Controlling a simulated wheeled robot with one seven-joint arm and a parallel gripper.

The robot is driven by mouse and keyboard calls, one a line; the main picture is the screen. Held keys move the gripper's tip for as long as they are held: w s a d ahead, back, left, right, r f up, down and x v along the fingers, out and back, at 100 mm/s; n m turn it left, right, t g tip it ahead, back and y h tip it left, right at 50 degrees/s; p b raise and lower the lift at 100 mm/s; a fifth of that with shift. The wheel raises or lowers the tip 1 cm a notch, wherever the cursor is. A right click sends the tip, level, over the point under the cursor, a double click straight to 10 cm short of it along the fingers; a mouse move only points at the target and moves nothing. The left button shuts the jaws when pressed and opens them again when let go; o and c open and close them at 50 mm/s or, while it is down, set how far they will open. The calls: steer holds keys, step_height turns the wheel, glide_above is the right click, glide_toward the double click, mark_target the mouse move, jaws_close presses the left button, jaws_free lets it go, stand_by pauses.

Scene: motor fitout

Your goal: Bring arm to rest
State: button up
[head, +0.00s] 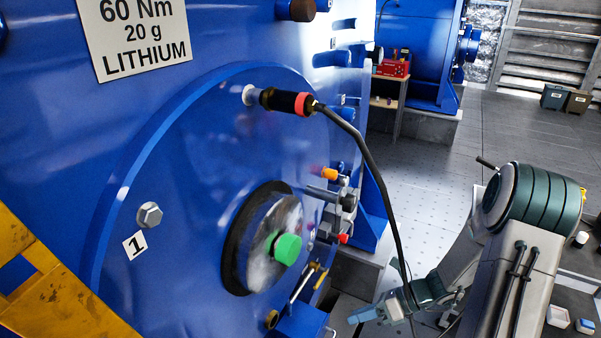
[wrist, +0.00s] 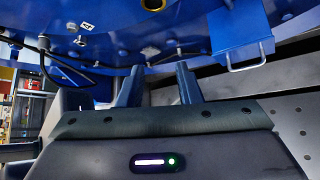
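My arm reaches down at the right of the head view, and my gripper (head: 358,314) is low, near the bottom middle. In the wrist view, the two fingers of my gripper (wrist: 159,84) stand apart with nothing between them. My gripper is in front of the lower part of the blue motor housing (head: 60,120) and appears clear of it. A black plug with a red ring (head: 303,104) sits on the round flange (head: 185,125), and its dark cable (head: 377,180) hangs down past my gripper.
The housing carries a hex bolt (head: 149,215) by a label "1" and a green knob (head: 287,249). A yellow beam (head: 45,285) crosses the lower left. A small table (head: 388,103) stands behind. Open floor (head: 440,150) lies behind my arm. A blue box with a handle (wrist: 243,40) is above right in the wrist view.

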steer(key=s+r+n+t+h+p, duration=0.1)
steer(key=s+r+n+h+p, duration=0.2)
steer(key=r+n, duration=1)
steer(key=s+r+n+t+h+p, duration=0.1)
steer(key=s+r+n+h+p, duration=0.3)
steer(key=s+r+n+h, duration=0.4)
step_height(320, 180, up, 8)
steer(key=s+n, duration=0.2)
steer(key=n, duration=0.3)
steer(key=shift+s+d+n+t+h, duration=0.15)
steer(key=shift+n+t+h, duration=0.15)
steer(key=shift+n+h, duration=0.1)
